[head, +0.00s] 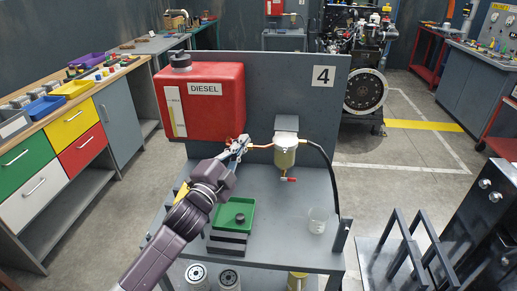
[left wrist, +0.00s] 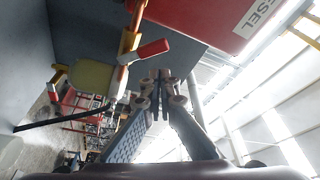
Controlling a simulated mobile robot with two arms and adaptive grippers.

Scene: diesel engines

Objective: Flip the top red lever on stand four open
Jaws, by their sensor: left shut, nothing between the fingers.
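Stand four has a "4" label (head: 323,76), a red diesel tank (head: 205,100) and a filter bowl (head: 285,155), with a copper pipe (head: 262,146) between them. In the left wrist view, the top red lever (left wrist: 146,52) sits on a brass valve (left wrist: 130,40) and points sideways, across the pipe line. In the head view my left gripper (head: 241,142) largely hides this valve. My left gripper also shows in the wrist view (left wrist: 160,77), shut and empty, its fingertips close to the lever; contact cannot be told. My right gripper is not in view.
A lower red lever (head: 290,179) sits under the filter bowl. A green tray (head: 234,215) and a clear beaker (head: 318,219) stand on the stand's shelf. A black hose (head: 332,175) runs down the right. A workbench with drawers (head: 75,120) stands at left.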

